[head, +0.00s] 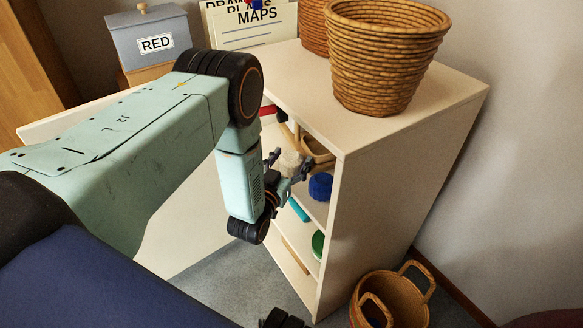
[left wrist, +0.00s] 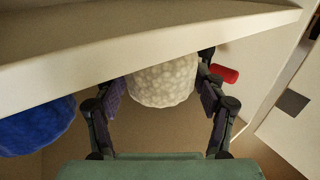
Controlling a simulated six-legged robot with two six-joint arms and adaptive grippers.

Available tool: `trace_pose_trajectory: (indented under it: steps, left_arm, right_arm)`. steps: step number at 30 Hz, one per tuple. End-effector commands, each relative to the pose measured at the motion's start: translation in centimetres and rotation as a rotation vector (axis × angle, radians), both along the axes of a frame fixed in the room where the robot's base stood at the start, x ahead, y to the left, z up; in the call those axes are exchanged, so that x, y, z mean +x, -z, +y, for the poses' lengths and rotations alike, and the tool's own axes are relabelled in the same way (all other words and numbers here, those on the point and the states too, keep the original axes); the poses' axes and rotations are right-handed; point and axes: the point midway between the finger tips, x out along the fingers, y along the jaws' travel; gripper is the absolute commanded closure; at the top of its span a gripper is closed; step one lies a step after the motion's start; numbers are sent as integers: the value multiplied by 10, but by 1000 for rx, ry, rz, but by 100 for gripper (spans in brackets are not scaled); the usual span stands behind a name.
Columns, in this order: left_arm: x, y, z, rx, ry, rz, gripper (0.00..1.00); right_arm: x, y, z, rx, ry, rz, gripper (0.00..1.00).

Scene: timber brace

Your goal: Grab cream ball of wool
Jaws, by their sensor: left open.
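The cream ball of wool (head: 290,162) sits inside the shelf unit, partly hidden by my left gripper in the head view. My left gripper (head: 288,167) is open at the shelf's open front, its fingers spread to either side of the ball. In the left wrist view the ball (left wrist: 163,84) lies between the two open fingers (left wrist: 162,92), towards their tips. The shelf board hides its upper part. I cannot tell whether either finger touches it.
A blue ball (head: 320,186) lies close beside the gripper, left in the left wrist view (left wrist: 38,128). A red object (left wrist: 224,74) is just beyond the right finger. A shelf board (left wrist: 140,40) runs close above. A wicker basket (head: 385,55) stands on the unit's top (head: 330,120).

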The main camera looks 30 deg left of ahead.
Motion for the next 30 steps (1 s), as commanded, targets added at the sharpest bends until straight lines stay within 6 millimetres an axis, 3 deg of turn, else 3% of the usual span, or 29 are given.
trace_pose_trajectory:
  steps: [7,23,30]
  left_arm:
    - [3,-1,-1,0,-2,0,29]
    - [3,0,-1,0,-2,1,74]
    - [3,-2,0,0,-2,1,74]
  right_arm:
    - [0,0,0,0,0,0,60]
    - [0,0,0,0,0,0,60]
    - [0,-1,0,0,0,-1,60]
